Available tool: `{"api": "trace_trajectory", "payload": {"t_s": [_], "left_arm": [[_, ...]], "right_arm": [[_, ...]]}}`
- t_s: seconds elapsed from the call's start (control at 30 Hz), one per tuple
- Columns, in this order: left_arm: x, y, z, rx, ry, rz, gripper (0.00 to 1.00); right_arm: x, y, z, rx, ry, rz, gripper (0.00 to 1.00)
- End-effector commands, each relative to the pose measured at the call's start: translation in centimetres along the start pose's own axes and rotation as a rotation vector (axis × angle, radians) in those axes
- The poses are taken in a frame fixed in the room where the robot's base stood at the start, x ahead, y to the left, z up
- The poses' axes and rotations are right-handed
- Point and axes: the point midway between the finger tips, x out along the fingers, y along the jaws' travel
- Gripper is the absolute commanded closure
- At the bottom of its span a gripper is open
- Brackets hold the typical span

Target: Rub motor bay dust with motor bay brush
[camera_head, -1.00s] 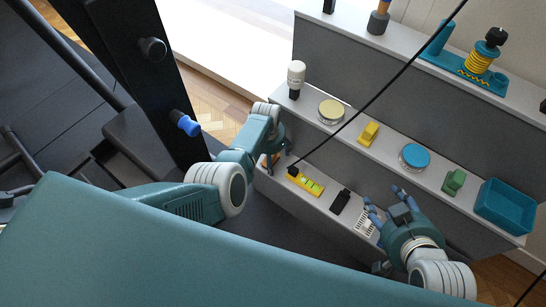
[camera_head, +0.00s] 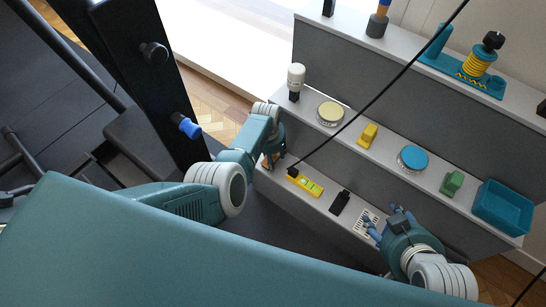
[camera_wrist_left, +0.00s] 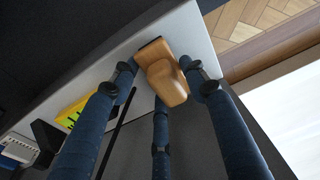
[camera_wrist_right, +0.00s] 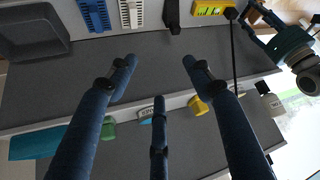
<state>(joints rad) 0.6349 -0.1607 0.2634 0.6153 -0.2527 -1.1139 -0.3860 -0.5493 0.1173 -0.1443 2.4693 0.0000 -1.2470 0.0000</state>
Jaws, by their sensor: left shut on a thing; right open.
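A tan-orange block-like piece, which I take for the motor bay brush (camera_wrist_left: 164,76), is between the fingers of my left gripper (camera_wrist_left: 161,75) at the end of the lower shelf. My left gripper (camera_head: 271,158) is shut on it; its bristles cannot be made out. In the head view, only a little of the brush (camera_head: 266,162) shows. My right gripper (camera_head: 388,222) is open and empty near the white slotted plate (camera_head: 367,221) at the lower shelf's front. Its spread fingers (camera_wrist_right: 158,65) show in the right wrist view. I cannot make out the motor bay dust.
The lower shelf also holds a yellow level (camera_head: 305,183) and a black piece (camera_head: 340,202). The middle shelf holds a cream round tin (camera_head: 330,112), a yellow block (camera_head: 367,134), a blue round tin (camera_head: 413,158), a green piece (camera_head: 452,183) and a teal bin (camera_head: 503,206).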

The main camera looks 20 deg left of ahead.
Motion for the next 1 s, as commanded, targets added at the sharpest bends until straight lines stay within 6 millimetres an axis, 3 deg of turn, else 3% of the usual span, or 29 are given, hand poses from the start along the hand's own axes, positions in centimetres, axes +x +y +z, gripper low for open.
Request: {"api": "trace_trajectory", "payload": {"t_s": [1.0], "left_arm": [[-2.0, 0.0, -0.3, 0.0, 0.001, 0.0, 0.8]], "right_arm": [[-3.3, 0.8, 7.6, 0.01, -0.319, 0.016, 0.49]]}}
